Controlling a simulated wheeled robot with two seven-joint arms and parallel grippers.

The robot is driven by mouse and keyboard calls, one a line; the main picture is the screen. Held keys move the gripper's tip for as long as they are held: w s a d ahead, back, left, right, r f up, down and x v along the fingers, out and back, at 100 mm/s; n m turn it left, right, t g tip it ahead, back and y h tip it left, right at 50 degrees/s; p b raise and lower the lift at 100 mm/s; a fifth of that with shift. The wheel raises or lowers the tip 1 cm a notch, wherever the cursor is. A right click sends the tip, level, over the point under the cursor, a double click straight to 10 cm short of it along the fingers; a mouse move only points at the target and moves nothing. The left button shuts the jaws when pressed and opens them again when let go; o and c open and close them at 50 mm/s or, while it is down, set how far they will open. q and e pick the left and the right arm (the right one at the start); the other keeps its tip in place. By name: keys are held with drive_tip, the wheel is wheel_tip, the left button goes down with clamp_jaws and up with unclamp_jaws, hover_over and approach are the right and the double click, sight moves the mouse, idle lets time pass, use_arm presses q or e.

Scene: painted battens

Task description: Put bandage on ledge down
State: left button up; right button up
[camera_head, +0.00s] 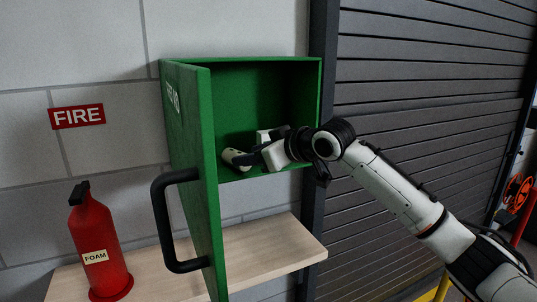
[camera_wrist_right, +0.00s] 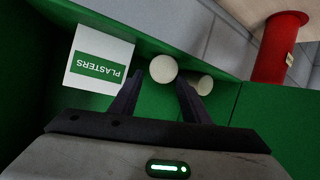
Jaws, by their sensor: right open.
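White bandage rolls lie in the open green cabinet (camera_head: 265,90), near its front left. In the head view one white roll (camera_head: 236,157) shows just beyond my right gripper (camera_head: 253,157). In the right wrist view a round white roll end (camera_wrist_right: 163,69) appears between the tips of my right gripper (camera_wrist_right: 158,80), and a second white end (camera_wrist_right: 204,85) is beside the right finger. The fingers are open; I cannot tell whether they touch a roll. The pale wooden ledge (camera_head: 270,247) runs below the cabinet. My left gripper is out of view.
A white PLASTERS box (camera_wrist_right: 99,59) is left of the fingers in the wrist view. The green cabinet door (camera_head: 198,150), with its black handle (camera_head: 160,225), stands open toward me. A red FOAM extinguisher (camera_head: 95,245) stands on the ledge's left; its right part is clear.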

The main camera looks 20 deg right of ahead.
drive_tip(key=b+v, duration=0.1)
drive_tip(key=v, duration=0.7)
drive_tip(key=s+a+f+m+g, duration=0.1)
drive_tip(key=s+a+f, duration=0.2)
drive_tip(key=f, duration=0.8)
drive_tip(key=s+a+f, duration=0.3)
drive_tip(key=f, duration=0.9)
drive_tip(key=s+a+f+m+g, duration=0.1)
drive_tip(key=s+a+f, duration=0.2)
drive_tip(key=f, duration=0.8)
drive_tip(key=s+f+m+g+h, duration=0.1)
drive_tip(key=s+f, duration=0.9)
drive_tip(key=s, duration=0.3)
drive_tip(key=s+f+m+g+h, duration=0.1)
drive_tip(key=s+f, duration=0.9)
drive_tip(key=s, duration=0.3)
drive_tip(key=shift+w+d, duration=0.1)
drive_tip(key=shift+d, duration=0.05)
